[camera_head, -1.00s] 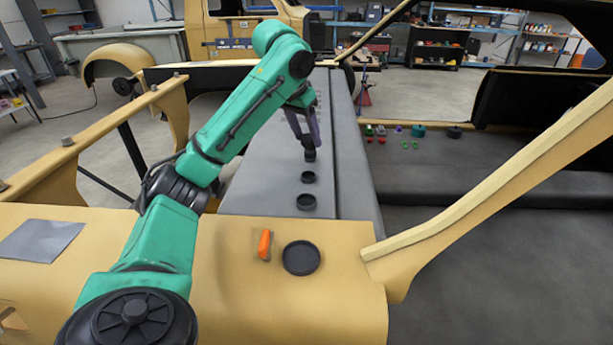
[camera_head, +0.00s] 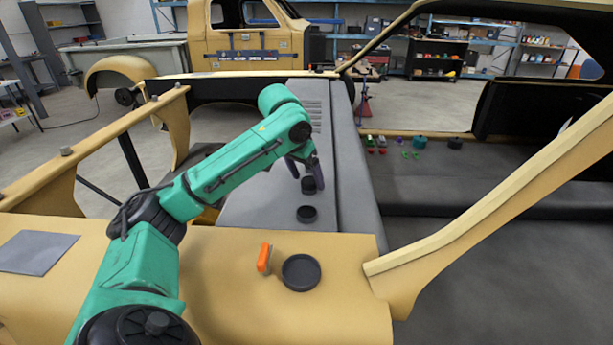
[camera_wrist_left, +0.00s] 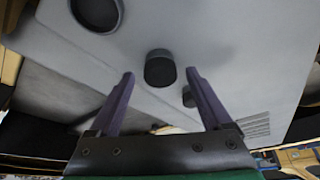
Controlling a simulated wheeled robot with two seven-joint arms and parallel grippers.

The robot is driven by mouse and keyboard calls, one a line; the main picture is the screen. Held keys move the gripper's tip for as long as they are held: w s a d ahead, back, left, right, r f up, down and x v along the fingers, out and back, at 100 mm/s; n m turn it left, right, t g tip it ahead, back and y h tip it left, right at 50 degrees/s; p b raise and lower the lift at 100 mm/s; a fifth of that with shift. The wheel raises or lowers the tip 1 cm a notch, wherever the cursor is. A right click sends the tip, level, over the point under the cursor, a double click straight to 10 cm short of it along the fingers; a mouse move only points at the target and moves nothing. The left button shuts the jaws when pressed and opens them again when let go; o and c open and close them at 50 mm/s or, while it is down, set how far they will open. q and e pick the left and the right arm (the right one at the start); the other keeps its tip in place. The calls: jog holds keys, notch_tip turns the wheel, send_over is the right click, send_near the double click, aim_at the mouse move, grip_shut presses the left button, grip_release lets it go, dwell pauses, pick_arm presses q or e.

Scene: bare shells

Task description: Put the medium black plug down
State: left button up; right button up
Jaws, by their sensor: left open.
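A black plug (camera_head: 310,185) stands on the grey panel, and it also shows in the wrist view (camera_wrist_left: 160,68) as a short, round cylinder. My left gripper (camera_head: 306,175) is open, its two purple fingers (camera_wrist_left: 157,78) spread to either side of this plug with visible gaps. I cannot tell its exact height above the panel. A wider black round piece (camera_head: 307,214) sits nearer on the same panel. A smaller dark plug (camera_wrist_left: 188,96) shows in the wrist view beside the right finger and is hidden in the head view. My right gripper is out of sight.
A large black round dish (camera_head: 301,272) and an orange piece (camera_head: 264,258) lie on the yellow front panel. Several small coloured parts (camera_head: 404,152) stand on a dark ledge to the right. A yellow bar (camera_head: 490,205) slants across the right side.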

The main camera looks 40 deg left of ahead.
pick_arm(q)
jog(key=v, duration=1.2)
jog(key=shift+p, duration=0.4)
